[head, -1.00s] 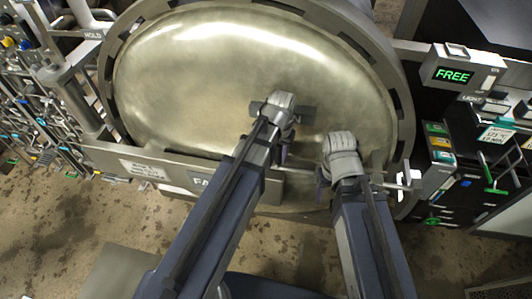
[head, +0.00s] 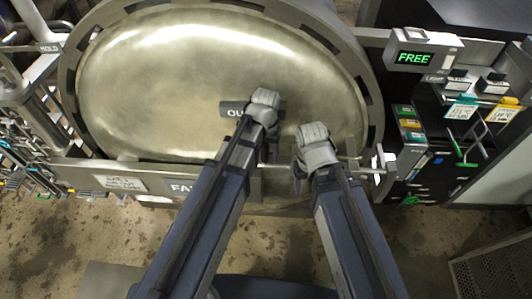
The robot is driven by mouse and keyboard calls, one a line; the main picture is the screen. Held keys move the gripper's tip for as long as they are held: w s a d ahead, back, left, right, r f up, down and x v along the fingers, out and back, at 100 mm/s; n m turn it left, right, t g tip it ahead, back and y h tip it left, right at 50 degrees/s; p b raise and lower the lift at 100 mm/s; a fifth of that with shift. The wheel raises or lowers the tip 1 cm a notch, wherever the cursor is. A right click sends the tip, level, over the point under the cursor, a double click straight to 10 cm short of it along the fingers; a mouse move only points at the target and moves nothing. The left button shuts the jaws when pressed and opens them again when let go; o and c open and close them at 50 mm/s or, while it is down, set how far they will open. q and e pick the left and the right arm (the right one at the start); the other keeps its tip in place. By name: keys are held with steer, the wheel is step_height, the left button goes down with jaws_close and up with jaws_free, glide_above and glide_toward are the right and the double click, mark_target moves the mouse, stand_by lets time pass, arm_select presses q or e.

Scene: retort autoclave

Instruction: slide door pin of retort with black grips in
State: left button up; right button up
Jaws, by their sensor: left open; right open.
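The retort door is a large brass-coloured dome (head: 200,75) inside a grey notched ring. A pale metal rod (head: 350,171), which looks like the door pin, lies crosswise at the door's lower right, with a short upright crosspiece near its right end. I cannot make out black grips on it. My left gripper (head: 268,155) is over the lower middle of the door, by a dark plate (head: 232,109) reading "OU", partly covered. My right gripper (head: 298,168) is just left of the rod. Both are open; their wrists hide most of the fingers, and I cannot tell whether either touches anything.
A grey bar with a white label (head: 121,183) and a "FA" plate (head: 184,187) crosses below the door. A box with a green "FREE" display (head: 414,58) is at upper right. Pipes and valves crowd the left. Brown floor (head: 80,235) is clear in front.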

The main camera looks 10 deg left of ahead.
arm_select(q)
steer(key=shift+r, duration=0.15)
step_height(320, 180, up, 8)
steer(key=p, duration=0.8)
steer(key=shift+f, duration=0.2)
steer(key=shift+s+f, duration=0.1)
